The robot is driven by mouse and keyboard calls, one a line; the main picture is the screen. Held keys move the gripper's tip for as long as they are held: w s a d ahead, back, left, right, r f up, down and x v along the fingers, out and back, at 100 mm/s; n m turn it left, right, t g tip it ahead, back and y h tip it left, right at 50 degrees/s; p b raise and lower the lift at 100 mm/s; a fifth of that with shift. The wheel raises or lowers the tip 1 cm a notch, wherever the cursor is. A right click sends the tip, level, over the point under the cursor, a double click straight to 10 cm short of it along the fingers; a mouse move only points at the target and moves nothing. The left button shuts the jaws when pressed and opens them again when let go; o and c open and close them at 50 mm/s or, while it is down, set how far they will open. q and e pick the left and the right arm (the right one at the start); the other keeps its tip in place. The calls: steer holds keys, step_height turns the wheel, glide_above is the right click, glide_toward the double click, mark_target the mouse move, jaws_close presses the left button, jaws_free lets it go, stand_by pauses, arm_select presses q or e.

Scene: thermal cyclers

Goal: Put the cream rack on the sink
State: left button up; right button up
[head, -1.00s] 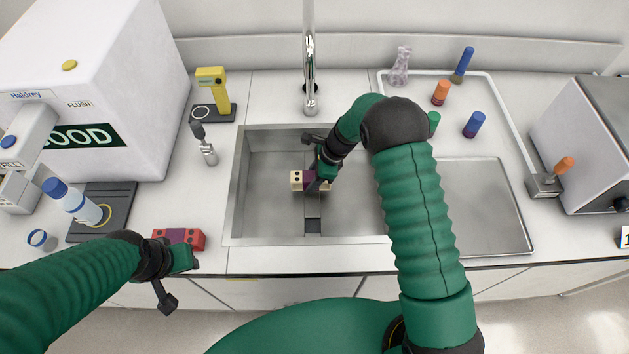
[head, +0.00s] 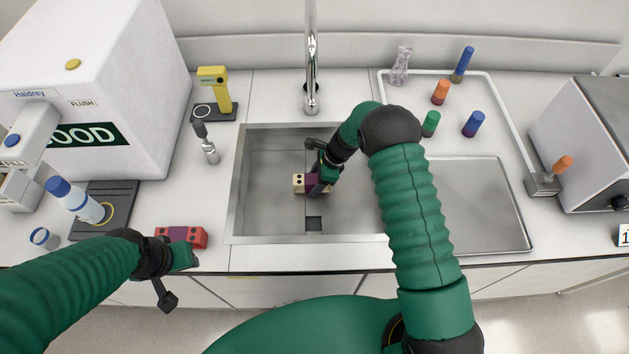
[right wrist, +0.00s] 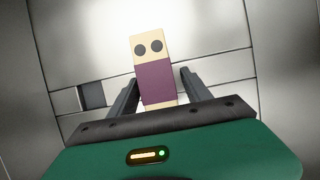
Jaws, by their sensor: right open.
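The cream rack (head: 299,183) has a purple middle band and dark round holes. It lies on the floor of the metal sink (head: 265,205), near its middle. My right gripper (head: 318,184) is down in the sink at the rack and partly covers it. In the right wrist view, the rack (right wrist: 158,82) stands between the two spread fingers, with gaps beside it, so the gripper is open around it. My left gripper (head: 180,282) hangs near the counter's front edge, left of the sink, with its fingers apart and empty.
A red rack (head: 182,237) lies on the counter beside my left gripper. The faucet (head: 311,75) rises behind the sink. A tray (head: 505,115) with several coloured-cap tubes is at right. A yellow device (head: 216,92) and a pipette-like tool (head: 205,143) stand left of the sink.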

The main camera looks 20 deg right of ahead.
steer(key=shift+a+r, duration=0.1)
steer(key=shift+r, duration=0.05)
steer(key=shift+n, duration=0.3)
steer(key=v, duration=1.2)
steer(key=shift+s+r, duration=0.2)
steer(key=shift+s, duration=0.2)
steer(key=s+r+n+h, duration=0.2)
steer(key=s+r+n, duration=0.1)
steer(key=s+n, duration=0.7)
steer(key=s+a+r+n+t+h, duration=0.1)
steer(key=s+r+n, duration=0.3)
steer(key=s+n, duration=0.6)
steer(key=shift+n+h, duration=0.3)
steer(key=shift+h, duration=0.3)
steer(key=shift+s+a+r, duration=0.15)
steer(key=shift+s, duration=0.1)
steer(key=shift+a, duration=0.15)
steer(key=shift+w, duration=0.1)
